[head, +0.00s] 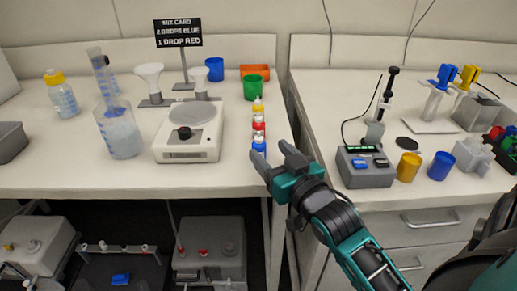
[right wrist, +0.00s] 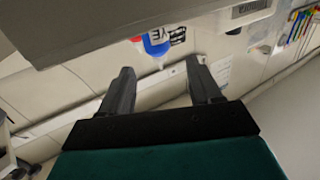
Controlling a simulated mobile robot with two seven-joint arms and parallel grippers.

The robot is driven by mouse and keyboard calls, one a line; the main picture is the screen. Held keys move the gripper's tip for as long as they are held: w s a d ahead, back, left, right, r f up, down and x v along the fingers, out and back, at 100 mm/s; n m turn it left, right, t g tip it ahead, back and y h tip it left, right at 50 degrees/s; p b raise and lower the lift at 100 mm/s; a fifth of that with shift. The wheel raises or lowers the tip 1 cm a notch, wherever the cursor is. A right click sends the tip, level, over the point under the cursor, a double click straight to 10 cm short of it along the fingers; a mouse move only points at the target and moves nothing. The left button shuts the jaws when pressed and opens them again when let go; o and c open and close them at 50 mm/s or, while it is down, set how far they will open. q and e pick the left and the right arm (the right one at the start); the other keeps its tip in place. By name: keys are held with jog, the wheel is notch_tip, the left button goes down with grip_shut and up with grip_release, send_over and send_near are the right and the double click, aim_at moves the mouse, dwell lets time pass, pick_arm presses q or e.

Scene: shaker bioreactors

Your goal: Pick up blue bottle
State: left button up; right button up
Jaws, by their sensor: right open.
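The blue bottle (head: 258,146) is a small dropper bottle at the front end of a short row near the right edge of the left bench. A red bottle (head: 258,124) and a yellow bottle (head: 257,105) stand behind it. My right gripper (head: 271,158) is open and empty, just in front and to the right of the blue bottle; no contact is clear. In the right wrist view, the blue bottle (right wrist: 155,47) shows beyond the open fingers, partly cut off by a grey surface. My left gripper is not in view.
A white scale (head: 188,145) and a beaker (head: 121,138) stand left of the row. A green cup (head: 256,88) is behind it. A gap separates the benches. A grey device (head: 365,170), a yellow cup (head: 409,167) and a blue cup (head: 441,166) stand on the right bench.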

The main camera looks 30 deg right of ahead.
aim_at(261, 142)
jog(key=shift+w+d+f, duration=0.1)
jog(key=shift+w+d, duration=0.1)
jog(key=shift+w, duration=1.35)
jog(key=shift+w+d+f, duration=0.1)
jog(key=shift+w+d, duration=0.05)
jog(key=shift+w, duration=1.35)
jog(key=shift+r, duration=0.1)
jog(key=c, duration=0.9)
